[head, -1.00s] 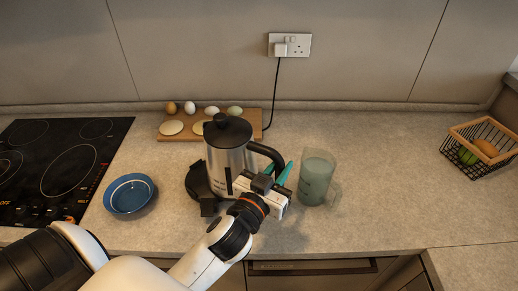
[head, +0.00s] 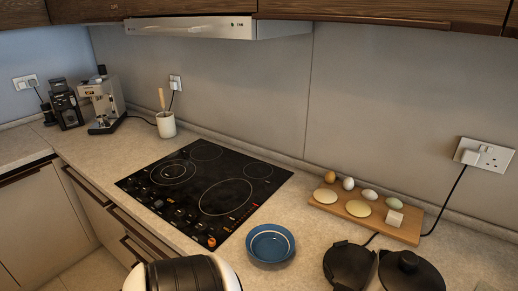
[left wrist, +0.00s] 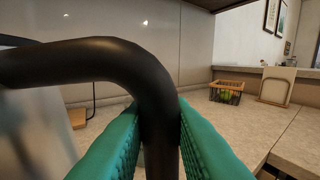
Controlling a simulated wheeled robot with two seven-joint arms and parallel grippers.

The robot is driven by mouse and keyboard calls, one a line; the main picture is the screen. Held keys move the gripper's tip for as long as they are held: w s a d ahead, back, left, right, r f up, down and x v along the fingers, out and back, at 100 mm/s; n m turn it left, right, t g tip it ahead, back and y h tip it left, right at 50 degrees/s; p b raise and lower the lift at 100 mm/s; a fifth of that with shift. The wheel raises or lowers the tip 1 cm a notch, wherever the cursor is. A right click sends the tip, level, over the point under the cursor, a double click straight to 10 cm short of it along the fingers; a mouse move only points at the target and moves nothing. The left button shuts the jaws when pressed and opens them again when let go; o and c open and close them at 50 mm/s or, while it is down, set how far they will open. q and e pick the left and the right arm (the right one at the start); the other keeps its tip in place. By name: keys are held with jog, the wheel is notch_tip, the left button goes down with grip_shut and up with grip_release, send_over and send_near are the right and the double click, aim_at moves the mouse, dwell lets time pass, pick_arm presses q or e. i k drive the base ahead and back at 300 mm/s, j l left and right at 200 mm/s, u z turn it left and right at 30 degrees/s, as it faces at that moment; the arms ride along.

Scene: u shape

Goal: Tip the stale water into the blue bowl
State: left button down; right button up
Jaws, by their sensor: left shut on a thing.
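The blue bowl (head: 270,243) sits on the worktop in the head view, right of the hob's front corner, and looks empty. The water inside is not visible. My right gripper is out of view.
The black hob (head: 205,188) lies left of the bowl. A wooden board (head: 378,227) with eggs and flat rounds lies behind the kettle. A cable (head: 448,205) runs from the wall socket (head: 485,155). A wire basket (left wrist: 227,92) stands further right.

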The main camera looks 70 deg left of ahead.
aim_at(268, 244)
jog(key=k+j, duration=0.35)
jog(key=j, duration=0.15)
jog(key=k+j, duration=0.35)
jog(key=j, duration=0.15)
